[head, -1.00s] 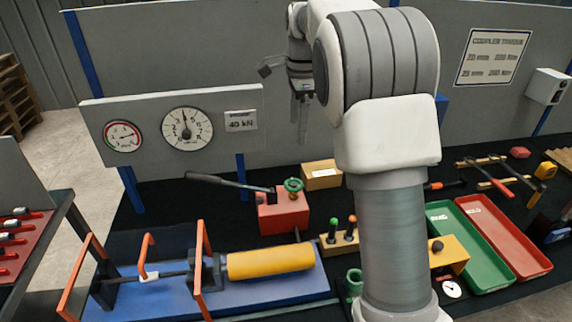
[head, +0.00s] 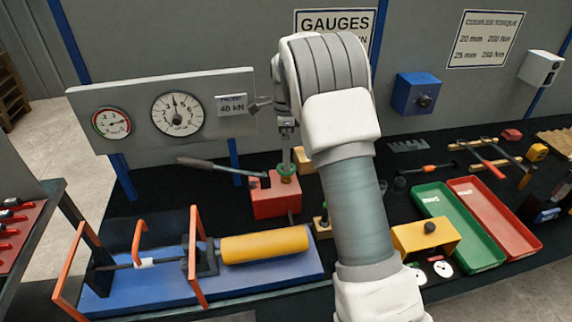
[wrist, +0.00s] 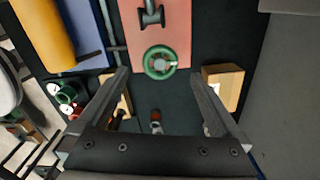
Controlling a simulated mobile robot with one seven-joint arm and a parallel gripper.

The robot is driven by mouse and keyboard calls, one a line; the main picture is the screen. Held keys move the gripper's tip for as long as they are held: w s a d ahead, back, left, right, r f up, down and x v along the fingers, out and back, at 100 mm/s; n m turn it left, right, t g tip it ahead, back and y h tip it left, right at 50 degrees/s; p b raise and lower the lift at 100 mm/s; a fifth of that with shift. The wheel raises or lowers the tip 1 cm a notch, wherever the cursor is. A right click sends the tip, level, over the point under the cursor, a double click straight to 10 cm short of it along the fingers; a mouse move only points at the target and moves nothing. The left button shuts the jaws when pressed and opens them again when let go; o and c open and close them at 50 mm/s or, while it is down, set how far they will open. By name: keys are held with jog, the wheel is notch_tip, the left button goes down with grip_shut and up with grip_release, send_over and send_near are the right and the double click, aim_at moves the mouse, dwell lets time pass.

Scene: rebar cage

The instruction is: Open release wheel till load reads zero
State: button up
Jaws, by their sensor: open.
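The green release wheel (head: 287,172) sits on top of the red pump block (head: 274,197). In the wrist view the wheel (wrist: 160,62) lies just beyond and between my fingertips, roughly centred. My gripper (head: 286,160) points down over the wheel, fingers open and apart; it also shows in the wrist view (wrist: 160,77). I cannot tell whether a finger touches the wheel. The white load dial (head: 177,114) on the grey panel has its needle near the top, off zero as far as I can tell. A smaller red-and-green gauge (head: 112,123) is left of it.
A pump handle (head: 222,170) sticks out left of the block. A yellow cylinder (head: 264,245) lies on the blue bed (head: 240,272) with orange frames in front. Green and red trays (head: 458,238) lie to the right.

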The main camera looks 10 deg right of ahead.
jog(key=shift+f, duration=2.7)
jog(key=c, duration=1.4)
